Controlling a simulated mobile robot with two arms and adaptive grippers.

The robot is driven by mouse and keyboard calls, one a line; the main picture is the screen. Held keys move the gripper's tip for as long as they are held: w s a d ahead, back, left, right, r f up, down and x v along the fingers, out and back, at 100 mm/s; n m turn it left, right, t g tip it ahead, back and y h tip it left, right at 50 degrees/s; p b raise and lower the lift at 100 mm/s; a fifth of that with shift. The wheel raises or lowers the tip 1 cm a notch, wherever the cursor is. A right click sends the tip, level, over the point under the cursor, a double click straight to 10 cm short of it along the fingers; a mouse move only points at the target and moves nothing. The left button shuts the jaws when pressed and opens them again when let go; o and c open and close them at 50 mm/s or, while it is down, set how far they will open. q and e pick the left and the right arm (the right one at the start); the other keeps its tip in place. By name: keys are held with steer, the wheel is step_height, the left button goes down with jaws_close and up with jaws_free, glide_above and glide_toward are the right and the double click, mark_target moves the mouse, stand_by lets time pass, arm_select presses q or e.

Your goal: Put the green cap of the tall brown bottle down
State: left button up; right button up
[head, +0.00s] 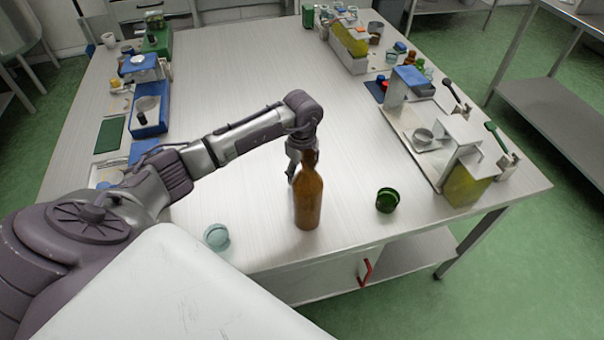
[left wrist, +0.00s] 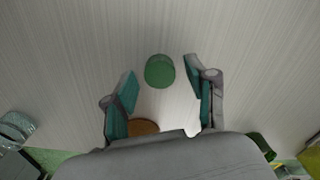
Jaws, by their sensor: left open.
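The tall brown bottle (head: 309,200) stands upright near the front edge of the table. My left gripper (head: 293,172) is low over the table, just behind the bottle and partly hidden by it. In the left wrist view its two teal-padded fingers are spread open. The green cap (left wrist: 160,71) shows between and just beyond the fingertips, against the pale tabletop, with a gap to each finger. It appears to rest on the table. The cap cannot be made out in the head view. A brown part of the bottle (left wrist: 143,127) shows close to the gripper's palm. My right gripper is not in view.
A dark green glass cup (head: 387,200) stands right of the bottle, and a pale teal glass (head: 216,237) stands to its left. Devices and containers line the left and right sides of the table (head: 240,60). The table's middle behind the gripper is clear.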

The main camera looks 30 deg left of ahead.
arm_select(q)
step_height(320, 180, up, 12)
steer(key=shift+f+b, duration=0.25)
steer(key=shift+b, duration=0.2)
stand_by(0.4)
